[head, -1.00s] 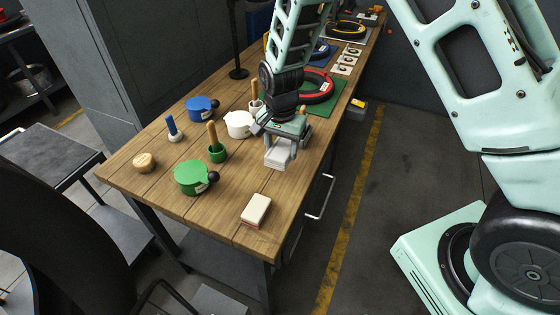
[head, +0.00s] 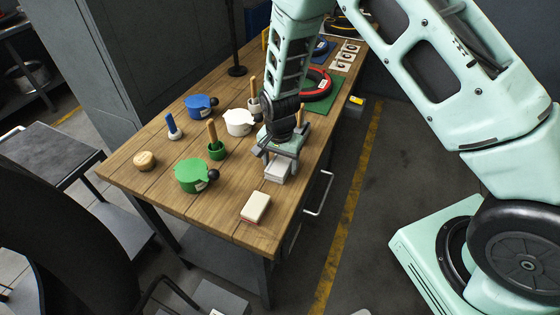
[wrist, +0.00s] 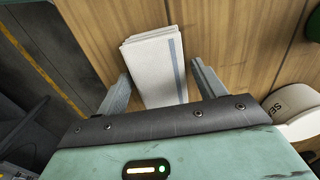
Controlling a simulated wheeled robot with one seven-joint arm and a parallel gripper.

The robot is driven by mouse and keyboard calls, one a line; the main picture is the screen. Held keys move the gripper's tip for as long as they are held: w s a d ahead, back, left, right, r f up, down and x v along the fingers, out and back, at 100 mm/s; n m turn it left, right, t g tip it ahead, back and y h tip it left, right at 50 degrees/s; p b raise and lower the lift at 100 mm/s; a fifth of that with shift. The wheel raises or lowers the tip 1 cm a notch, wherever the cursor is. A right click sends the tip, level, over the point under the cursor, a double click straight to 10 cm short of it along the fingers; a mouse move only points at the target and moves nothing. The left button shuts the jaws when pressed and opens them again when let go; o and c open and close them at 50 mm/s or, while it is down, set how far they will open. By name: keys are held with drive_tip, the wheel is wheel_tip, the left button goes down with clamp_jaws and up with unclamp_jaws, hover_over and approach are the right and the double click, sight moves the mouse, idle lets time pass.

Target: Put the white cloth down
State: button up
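The white cloth (head: 277,172) is a folded, layered stack with a blue-grey stripe, seen in the wrist view (wrist: 155,65). It appears to lie on the wooden workbench (head: 225,215) near its right edge. My gripper (head: 280,158) is right above it, pointing down. In the wrist view my gripper (wrist: 163,86) has its two fingers spread, one on each side of the cloth. A narrow gap shows between the cloth and the right finger; the left finger is very close to its edge. The cloth's near end is hidden behind the gripper body.
A cream sponge block (head: 256,207) lies in front of the cloth. Green (head: 192,176), blue (head: 200,106) and white (head: 239,122) pots, a green cup with a wooden handle (head: 216,148) and a blue-handled brush (head: 173,127) stand to the left.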

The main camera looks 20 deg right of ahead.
sight(280, 163)
wheel_tip(280, 163, up, 12)
drive_tip(key=b, duration=0.3)
drive_tip(key=s+a+r+n+y, duration=0.1)
drive_tip(key=s+a+r+n, duration=0.35)
drive_tip(key=s, duration=0.35)
drive_tip(key=s+a+r+n, duration=0.3)
drive_tip(key=s+r+n, duration=0.15)
drive_tip(key=s, duration=0.35)
drive_tip(key=s+d+r+n, duration=0.1)
drive_tip(key=s+r+n, duration=0.1)
drive_tip(key=s+n, duration=0.5)
drive_tip(key=s, duration=0.5)
drive_tip(key=shift+d+n, duration=0.2)
drive_tip(key=shift+n, duration=0.2)
drive_tip(key=shift+w, duration=0.1)
